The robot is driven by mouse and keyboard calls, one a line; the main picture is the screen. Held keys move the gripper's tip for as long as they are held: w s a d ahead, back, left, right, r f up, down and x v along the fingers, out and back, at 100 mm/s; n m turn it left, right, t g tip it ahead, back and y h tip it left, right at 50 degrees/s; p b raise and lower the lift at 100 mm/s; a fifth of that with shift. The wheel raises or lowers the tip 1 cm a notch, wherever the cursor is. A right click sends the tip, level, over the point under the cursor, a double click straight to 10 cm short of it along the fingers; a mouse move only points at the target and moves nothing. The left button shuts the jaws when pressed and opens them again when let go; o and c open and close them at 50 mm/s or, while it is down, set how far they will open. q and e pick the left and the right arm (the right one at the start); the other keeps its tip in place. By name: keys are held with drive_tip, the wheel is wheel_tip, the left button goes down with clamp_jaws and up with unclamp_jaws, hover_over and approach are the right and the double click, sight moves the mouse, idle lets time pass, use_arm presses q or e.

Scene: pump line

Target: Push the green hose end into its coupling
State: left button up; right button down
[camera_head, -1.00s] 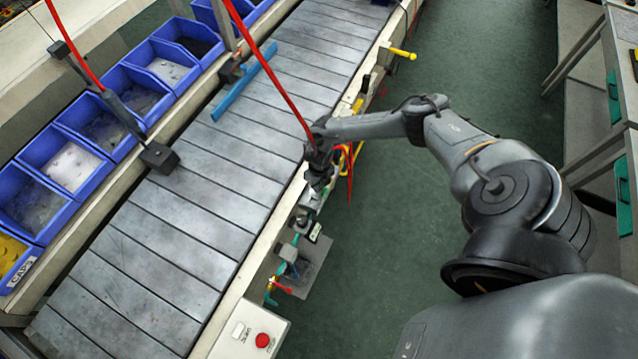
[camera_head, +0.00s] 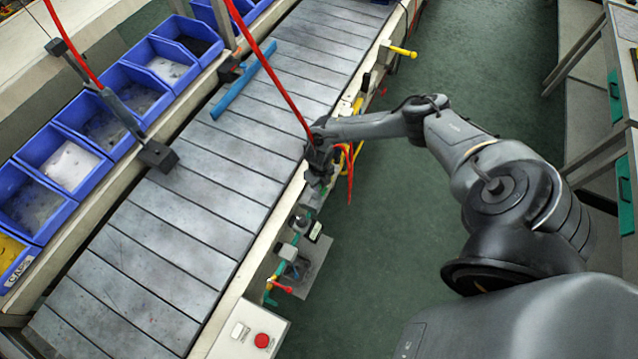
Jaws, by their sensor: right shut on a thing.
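My right gripper (camera_head: 314,180) is pointed down beside the conveyor's right edge, over the row of fittings there. It is shut on what looks like the green hose end, which is mostly hidden by the fingers. My left gripper is not in view.
The slatted conveyor (camera_head: 190,235) runs along the left, with blue bins (camera_head: 65,165) beyond it. A dark tool (camera_head: 157,156) hangs over the conveyor. A red-button box (camera_head: 252,334) is at the near end. Red and yellow hoses (camera_head: 347,160) hang beside my gripper. The green floor at right is clear.

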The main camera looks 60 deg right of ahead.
drive_tip(key=shift+f, duration=0.15)
idle(0.3)
drive_tip(key=shift+f+b, duration=0.1)
drive_tip(key=shift+b, duration=0.2)
idle(0.4)
drive_tip(key=shift+f, duration=0.15)
idle(0.4)
drive_tip(key=c, duration=0.9)
unclamp_jaws()
drive_tip(key=shift+o, duration=0.5)
